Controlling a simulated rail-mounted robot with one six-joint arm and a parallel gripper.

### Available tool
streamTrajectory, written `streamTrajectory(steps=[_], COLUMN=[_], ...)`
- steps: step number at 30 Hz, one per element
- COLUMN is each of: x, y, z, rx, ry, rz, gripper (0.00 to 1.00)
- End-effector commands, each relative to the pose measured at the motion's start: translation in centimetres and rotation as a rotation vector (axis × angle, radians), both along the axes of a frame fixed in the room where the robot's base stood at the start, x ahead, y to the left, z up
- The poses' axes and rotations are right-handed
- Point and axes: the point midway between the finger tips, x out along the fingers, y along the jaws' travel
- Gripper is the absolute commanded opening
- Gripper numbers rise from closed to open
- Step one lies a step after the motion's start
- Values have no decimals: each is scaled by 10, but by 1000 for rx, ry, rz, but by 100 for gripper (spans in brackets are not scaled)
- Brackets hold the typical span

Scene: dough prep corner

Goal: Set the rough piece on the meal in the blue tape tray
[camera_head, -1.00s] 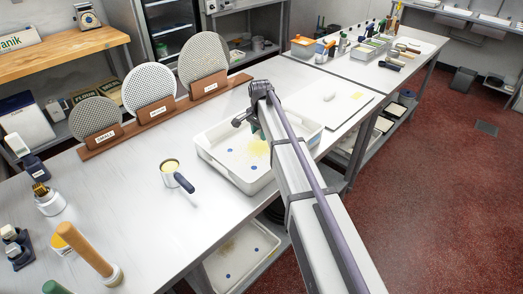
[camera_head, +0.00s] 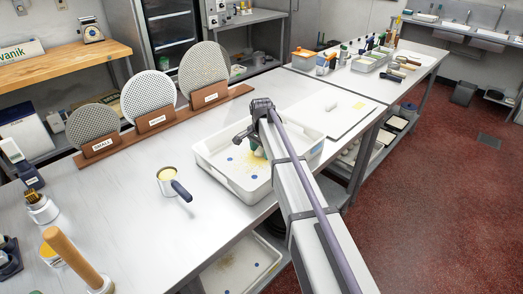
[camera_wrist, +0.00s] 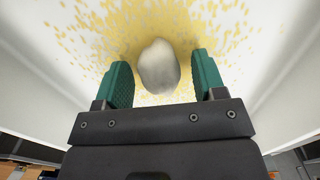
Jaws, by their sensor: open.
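The white tray (camera_head: 203,167) with blue tape dots stands on the steel bench in the head view. Yellow meal (camera_wrist: 113,33) is scattered over its floor, also seen in the wrist view. The rough piece (camera_wrist: 158,67), a pale rounded lump, appears to rest on the meal. My gripper (camera_wrist: 159,59) is open, with a green finger on each side of the lump. A gap shows on the right; the left finger is very close to it, and I cannot tell if they touch. In the head view my gripper (camera_head: 256,149) is low inside the tray, partly hidden by my arm.
A cup with a dark handle (camera_head: 168,186) stands left of the tray. Round sieves in a wooden rack (camera_head: 155,126) stand behind. A white board (camera_head: 345,117) with a small pale object (camera_head: 331,107) lies beyond the tray. Another tray (camera_head: 270,262) sits on the shelf below.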

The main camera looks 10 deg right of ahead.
Motion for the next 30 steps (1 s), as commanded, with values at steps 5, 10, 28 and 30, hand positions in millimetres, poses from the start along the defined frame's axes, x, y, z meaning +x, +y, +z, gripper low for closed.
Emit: streamTrajectory(steps=[5,10,28,30], x=[0,0,0,-1], y=[0,0,0,0], z=[0,14,126,125], rx=[0,0,0,0], ry=[0,0,0,0], rz=[0,0,0,2], gripper=[64,64,64,64])
